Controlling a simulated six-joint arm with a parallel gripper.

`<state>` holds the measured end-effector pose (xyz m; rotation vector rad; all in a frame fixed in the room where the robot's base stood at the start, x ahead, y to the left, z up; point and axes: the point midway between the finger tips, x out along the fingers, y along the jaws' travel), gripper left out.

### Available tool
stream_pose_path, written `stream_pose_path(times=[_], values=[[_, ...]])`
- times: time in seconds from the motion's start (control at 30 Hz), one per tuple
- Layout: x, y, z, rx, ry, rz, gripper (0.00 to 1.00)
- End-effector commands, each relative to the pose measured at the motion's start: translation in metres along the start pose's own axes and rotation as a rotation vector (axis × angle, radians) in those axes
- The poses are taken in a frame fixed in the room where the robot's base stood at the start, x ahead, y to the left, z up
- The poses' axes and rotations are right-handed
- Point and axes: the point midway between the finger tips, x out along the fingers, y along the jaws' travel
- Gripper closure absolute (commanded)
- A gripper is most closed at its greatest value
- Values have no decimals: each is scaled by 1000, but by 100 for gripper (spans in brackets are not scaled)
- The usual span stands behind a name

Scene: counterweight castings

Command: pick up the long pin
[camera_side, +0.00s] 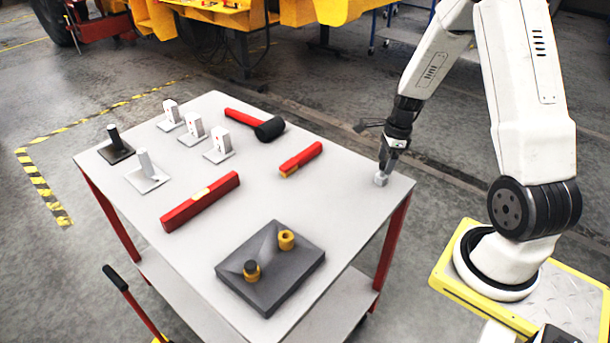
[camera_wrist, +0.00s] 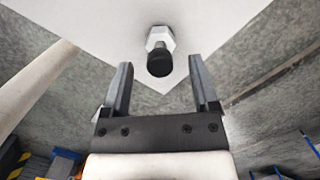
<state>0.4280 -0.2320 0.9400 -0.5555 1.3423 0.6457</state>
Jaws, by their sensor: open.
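A piece with a pale hexagonal base (camera_side: 381,179) stands at the right corner of the table; in the wrist view its dark round top (camera_wrist: 160,64) shows between my fingertips. My gripper (camera_side: 384,165) is open just above this base, pointing down. It also shows in the wrist view (camera_wrist: 158,72), its two fingers apart on either side of the piece, no grip visible. A dark upright post (camera_side: 115,136) stands on a dark plate at the far left, and a pale upright post (camera_side: 146,163) on a pale plate beside it. Which is the long pin I cannot tell.
A dark grey casting (camera_side: 283,275) with two yellow bushings lies at the table's front. A red level (camera_side: 200,201), a red-handled tool (camera_side: 301,159), a black-headed mallet (camera_side: 268,129) and several white blocks on plates occupy the rest. The table (camera_side: 335,200) is clear around my gripper.

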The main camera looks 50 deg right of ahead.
Motion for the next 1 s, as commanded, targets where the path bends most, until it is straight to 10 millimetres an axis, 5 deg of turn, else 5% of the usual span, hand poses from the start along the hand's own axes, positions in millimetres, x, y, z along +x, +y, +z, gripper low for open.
stream_pose_path(times=[0.27, 0.8, 1.0], values=[[21, 1, 0, 0, 2, 0, 23], [21, 0, 0, 0, 3, -1, 23], [21, 0, 0, 0, 3, -1, 87]])
